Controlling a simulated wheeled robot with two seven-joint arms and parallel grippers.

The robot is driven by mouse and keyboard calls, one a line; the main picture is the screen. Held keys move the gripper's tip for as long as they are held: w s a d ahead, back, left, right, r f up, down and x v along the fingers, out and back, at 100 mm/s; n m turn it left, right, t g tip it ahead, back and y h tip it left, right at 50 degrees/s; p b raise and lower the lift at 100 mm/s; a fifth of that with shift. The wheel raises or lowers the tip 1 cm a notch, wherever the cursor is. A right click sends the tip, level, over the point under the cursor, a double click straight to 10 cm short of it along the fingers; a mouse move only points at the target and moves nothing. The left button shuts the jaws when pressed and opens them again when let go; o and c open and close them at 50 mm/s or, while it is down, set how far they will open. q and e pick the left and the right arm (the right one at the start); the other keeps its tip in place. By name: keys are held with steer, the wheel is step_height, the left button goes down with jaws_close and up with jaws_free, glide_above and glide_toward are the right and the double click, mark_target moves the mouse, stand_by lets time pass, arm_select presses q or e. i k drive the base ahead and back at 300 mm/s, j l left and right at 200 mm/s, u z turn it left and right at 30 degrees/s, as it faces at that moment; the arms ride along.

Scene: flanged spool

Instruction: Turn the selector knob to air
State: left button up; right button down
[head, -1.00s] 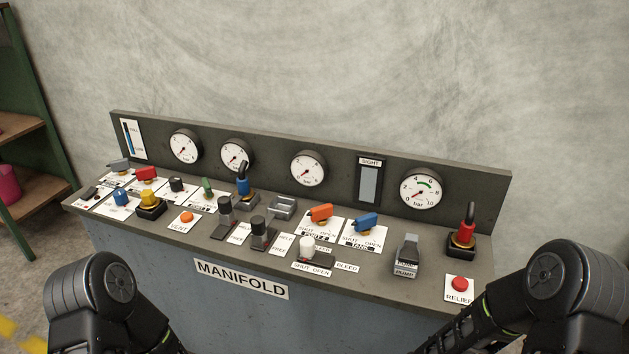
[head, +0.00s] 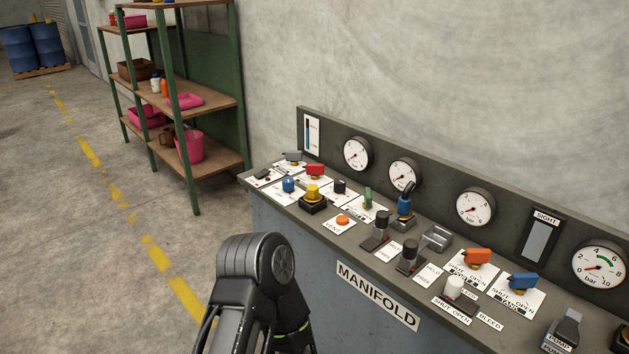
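The manifold panel (head: 388,254) stands at the right in the head view. Several small controls sit at its left end: a black knob (head: 340,187), a blue knob (head: 288,184), a yellow knob (head: 312,193), a red handle (head: 315,171), a grey handle (head: 292,157) and a green lever (head: 368,198). Their labels are too small to read, so I cannot tell which one is the selector knob or where it points. My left arm rises at bottom centre, in front of the panel and apart from it. Neither gripper shows.
On the panel are an orange vent button (head: 343,220), a blue-handled lever (head: 404,205), orange (head: 478,257) and blue (head: 523,281) shut/open handles and a white knob (head: 454,287). A green shelf rack (head: 194,97) stands behind, left. Floor at left is clear.

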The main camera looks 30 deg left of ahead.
mark_target(288, 183)
steer(key=i+j+z, duration=0.15)
steer(key=j+z, duration=0.2)
steer(key=j, duration=0.9)
steer(key=j+z, duration=0.35)
steer(key=j, duration=0.95)
